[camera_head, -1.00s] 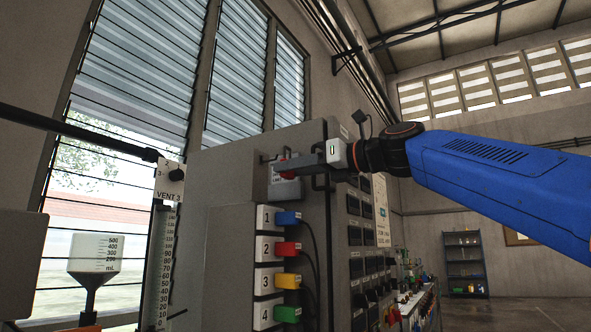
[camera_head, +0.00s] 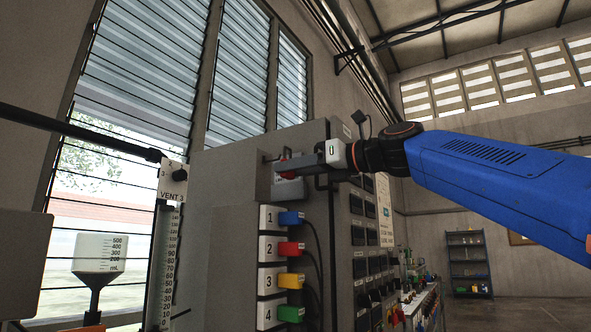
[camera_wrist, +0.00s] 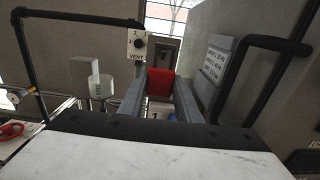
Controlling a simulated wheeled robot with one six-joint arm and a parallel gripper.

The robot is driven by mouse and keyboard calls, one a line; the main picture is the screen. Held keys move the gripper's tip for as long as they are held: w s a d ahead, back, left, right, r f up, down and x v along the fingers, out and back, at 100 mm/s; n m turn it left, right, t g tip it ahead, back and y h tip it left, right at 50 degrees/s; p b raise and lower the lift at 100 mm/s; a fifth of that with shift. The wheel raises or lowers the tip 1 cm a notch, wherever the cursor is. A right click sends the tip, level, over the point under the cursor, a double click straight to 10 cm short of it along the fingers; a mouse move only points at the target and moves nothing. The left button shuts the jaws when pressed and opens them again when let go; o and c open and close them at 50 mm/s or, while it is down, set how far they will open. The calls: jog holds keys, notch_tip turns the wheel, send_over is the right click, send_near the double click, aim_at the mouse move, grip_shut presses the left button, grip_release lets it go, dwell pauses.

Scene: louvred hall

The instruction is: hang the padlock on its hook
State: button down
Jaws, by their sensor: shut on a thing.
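The red padlock (camera_wrist: 158,84) is between the two grey fingers of my gripper (camera_wrist: 172,92) in the wrist view, and the gripper is shut on it. In the head view, my gripper (camera_head: 284,165) reaches left to the upper front of the grey cabinet, and a little of the red padlock (camera_head: 283,158) shows by the fingertips. A small dark bar, perhaps the hook (camera_head: 268,157), shows just left of the fingertips. The shackle is too small and partly hidden, so I cannot tell whether it touches the hook.
The grey cabinet (camera_head: 225,180) has numbered, coloured plugs (camera_head: 290,249) below the gripper and a black handle beside it. A lettered plate (camera_wrist: 216,65) and black rail (camera_wrist: 250,75) stand close right in the wrist view. The VENT 3 post (camera_head: 172,185) stands left.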

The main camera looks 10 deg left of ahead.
jog(key=shift+x, duration=2.3)
jog(key=shift+f, duration=0.7)
jog(key=c, duration=1.2)
grip_release()
jog(key=shift+v, duration=3.45)
jog(key=v, duration=1.7)
jog(key=shift+s+d+f, duration=0.1)
jog(key=shift+s+d, duration=0.05)
jog(key=shift+d, duration=0.05)
